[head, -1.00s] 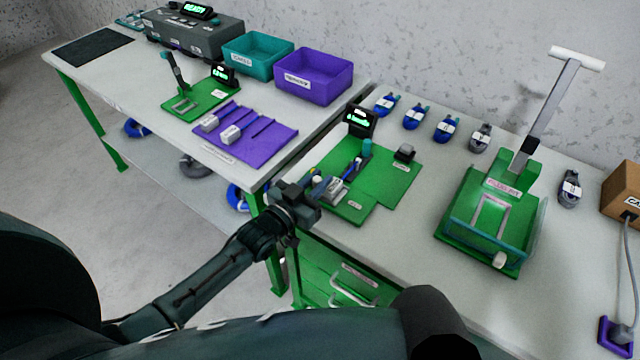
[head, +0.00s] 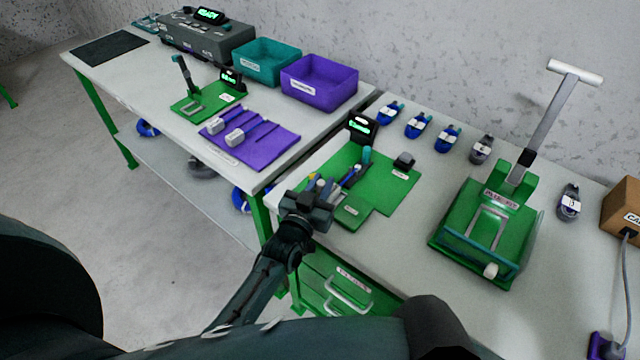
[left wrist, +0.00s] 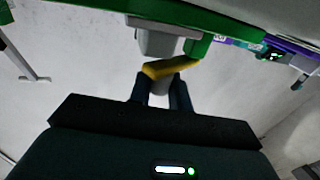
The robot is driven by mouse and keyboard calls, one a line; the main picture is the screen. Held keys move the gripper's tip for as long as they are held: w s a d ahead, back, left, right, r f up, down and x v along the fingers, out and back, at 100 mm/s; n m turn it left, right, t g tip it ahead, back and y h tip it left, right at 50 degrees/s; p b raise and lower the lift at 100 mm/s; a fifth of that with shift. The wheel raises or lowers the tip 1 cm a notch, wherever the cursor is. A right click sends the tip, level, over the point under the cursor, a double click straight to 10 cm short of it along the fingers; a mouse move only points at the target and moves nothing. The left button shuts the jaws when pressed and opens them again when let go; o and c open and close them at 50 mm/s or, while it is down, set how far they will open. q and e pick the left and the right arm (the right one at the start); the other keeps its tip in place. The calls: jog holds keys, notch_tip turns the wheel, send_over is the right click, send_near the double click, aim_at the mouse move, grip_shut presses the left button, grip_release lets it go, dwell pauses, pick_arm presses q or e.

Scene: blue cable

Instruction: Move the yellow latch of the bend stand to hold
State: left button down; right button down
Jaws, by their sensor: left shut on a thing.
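The bend stand is a green plate (head: 385,185) on the nearer table, with a small lit display (head: 361,128) at its back and a teal post and blue parts on it. My left gripper (head: 312,192) is at the plate's front left edge and covers part of it. In the left wrist view the yellow latch (left wrist: 171,67) lies across the fingertips of my left gripper (left wrist: 160,84), which is shut on it. A grey block (left wrist: 158,40) of the stand is just beyond the latch. In the head view the latch is mostly hidden by the gripper. My right gripper is out of view.
A green lever press (head: 490,225) with a tall handle stands to the right. Several coiled cables (head: 448,137) lie along the wall. The other table holds a purple fixture (head: 265,145), a teal bin (head: 266,62) and a purple bin (head: 320,85). White tabletop (head: 400,245) is free in front.

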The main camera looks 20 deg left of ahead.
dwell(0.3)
pick_arm(q)
jog(key=c, duration=1.3)
grip_release()
jog(key=shift+c, duration=0.2)
jog(key=s+a, duration=0.1)
jog(key=s, duration=1.2)
